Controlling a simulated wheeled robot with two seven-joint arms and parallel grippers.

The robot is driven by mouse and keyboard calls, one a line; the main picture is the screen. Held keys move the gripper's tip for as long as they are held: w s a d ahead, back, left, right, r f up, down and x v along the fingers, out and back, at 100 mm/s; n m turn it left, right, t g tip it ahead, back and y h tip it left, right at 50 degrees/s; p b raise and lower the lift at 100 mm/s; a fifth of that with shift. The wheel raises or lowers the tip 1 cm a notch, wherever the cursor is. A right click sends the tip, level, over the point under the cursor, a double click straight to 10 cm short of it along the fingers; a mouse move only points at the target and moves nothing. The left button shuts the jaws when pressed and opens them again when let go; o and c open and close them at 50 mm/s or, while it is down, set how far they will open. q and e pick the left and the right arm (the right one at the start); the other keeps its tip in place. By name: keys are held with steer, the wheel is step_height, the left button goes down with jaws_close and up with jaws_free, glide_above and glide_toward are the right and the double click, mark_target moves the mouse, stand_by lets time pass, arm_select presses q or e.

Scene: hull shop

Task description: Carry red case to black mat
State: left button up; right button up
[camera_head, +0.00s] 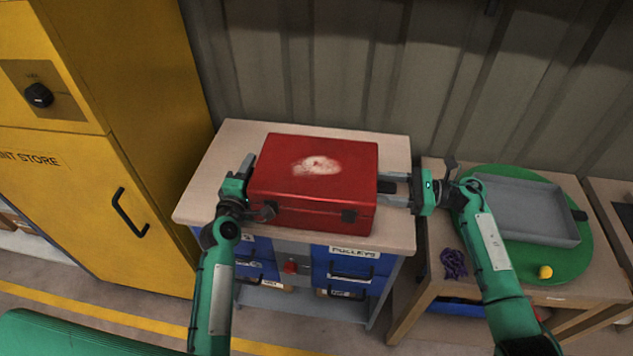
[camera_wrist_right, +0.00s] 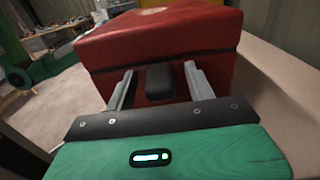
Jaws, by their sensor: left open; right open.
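The red case (camera_head: 312,185) lies flat on a wooden-topped cabinet (camera_head: 395,228), with a pale worn patch on its lid and dark latches on its front. My left gripper (camera_head: 248,188) is open at the case's left side; its fingers are partly hidden there. My right gripper (camera_head: 393,188) is open at the case's right side. In the right wrist view the right gripper's two fingers (camera_wrist_right: 158,90) stand on either side of a dark handle (camera_wrist_right: 159,82) on the red case (camera_wrist_right: 165,45). I cannot tell whether they touch it. No black mat shows clearly.
Right of the cabinet, a lower wooden bench (camera_head: 437,290) holds a green round board (camera_head: 570,265) with a grey tray (camera_head: 524,210), a yellow object (camera_head: 545,272) and purple cord (camera_head: 453,263). A yellow paint store cabinet (camera_head: 90,215) stands left. A ribbed wall (camera_head: 330,70) closes the back.

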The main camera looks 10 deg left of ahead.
arm_select(q)
jaws_close()
arm_select(e)
steer(key=c, duration=1)
jaws_close()
steer(key=shift+r, duration=0.1)
